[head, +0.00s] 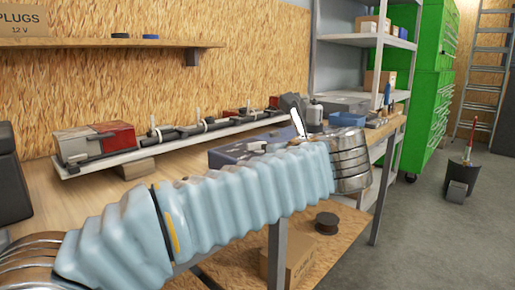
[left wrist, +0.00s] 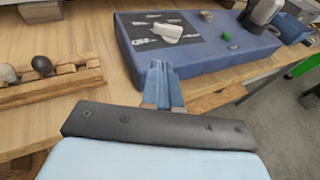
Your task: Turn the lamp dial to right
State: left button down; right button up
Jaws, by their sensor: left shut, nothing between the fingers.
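A blue box (left wrist: 195,67) with a dark printed panel (left wrist: 150,42) lies on the bench in the left wrist view. A white knob (left wrist: 168,31), which looks like the dial, sits on that panel, with a small green piece (left wrist: 227,36) to its right. My left gripper (left wrist: 160,68) is shut and empty, its fingertips by the box's near side, short of the knob; I cannot tell if they touch the box. In the head view the box (head: 228,155) is partly hidden behind my sleeved left arm, and the gripper's fingers are hidden. My right gripper is not in view.
A long light bar (head: 175,140) with red end lamps lies along the back of the bench. In the left wrist view, a wooden rack (left wrist: 45,85) with dark knobs is at left, and a grey-and-black object (left wrist: 262,12) stands at the box's far right.

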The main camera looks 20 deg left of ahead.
aim_at(253, 148)
pick_arm(q)
jog(key=x, duration=0.3)
jog(key=p+x, duration=0.1)
jog(key=x, duration=0.3)
jog(key=r+p+x, duration=0.1)
jog(key=x, duration=0.2)
jog(key=shift+w+a, duration=0.25)
jog(key=shift+f, duration=0.1)
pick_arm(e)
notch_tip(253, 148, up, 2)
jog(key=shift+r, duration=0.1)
pick_arm(q)
jog(key=shift+a, duration=0.1)
